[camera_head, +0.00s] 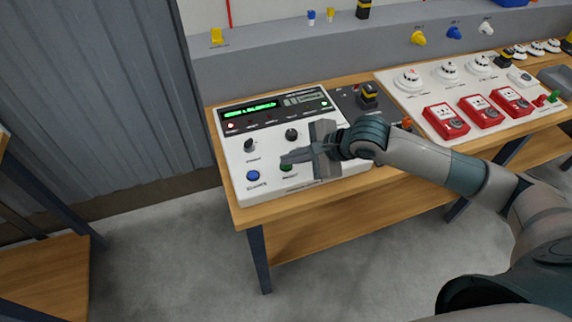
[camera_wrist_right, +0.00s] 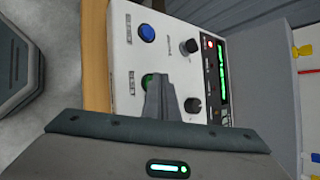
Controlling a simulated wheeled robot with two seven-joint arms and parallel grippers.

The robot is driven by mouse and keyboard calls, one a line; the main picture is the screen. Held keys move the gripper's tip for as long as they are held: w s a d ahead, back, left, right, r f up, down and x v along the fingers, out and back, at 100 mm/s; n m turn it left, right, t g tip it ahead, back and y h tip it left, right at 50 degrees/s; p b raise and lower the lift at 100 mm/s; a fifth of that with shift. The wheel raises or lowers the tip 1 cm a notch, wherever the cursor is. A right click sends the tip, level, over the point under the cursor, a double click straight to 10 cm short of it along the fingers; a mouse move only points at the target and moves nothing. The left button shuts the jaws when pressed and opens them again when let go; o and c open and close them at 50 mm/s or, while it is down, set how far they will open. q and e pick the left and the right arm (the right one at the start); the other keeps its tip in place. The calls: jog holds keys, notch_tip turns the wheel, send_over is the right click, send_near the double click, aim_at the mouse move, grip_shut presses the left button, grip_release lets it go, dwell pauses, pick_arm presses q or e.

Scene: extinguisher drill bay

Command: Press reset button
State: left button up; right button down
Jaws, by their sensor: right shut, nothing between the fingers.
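The green button (camera_head: 286,168), with a small label I take as reset, is on the lower part of the white control panel (camera_head: 228,152). My right gripper (camera_head: 284,158) is shut and empty, its fingertips over the panel right at the green button. In the wrist view the fingertips (camera_wrist_right: 155,82) partly cover the green button (camera_wrist_right: 147,79). I cannot tell whether they touch it. The blue button (camera_head: 253,175) is to its left; it also shows in the wrist view (camera_wrist_right: 147,33). My left gripper is not in view.
Two black knobs (camera_head: 292,134) and a lit green display (camera_head: 250,110) are on the panel. A dark unit with a black and yellow button (camera_head: 369,95) stands to the right, then red call points (camera_head: 446,120) and white detectors (camera_head: 408,79) on a board.

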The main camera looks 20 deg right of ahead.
jog(key=shift+f+b, duration=0.3)
jog(key=shift+b, duration=0.05)
dwell(0.5)
jog(key=shift+r, duration=0.9)
jog(key=shift+r+p, duration=1.1)
jog(key=shift+r, duration=1.4)
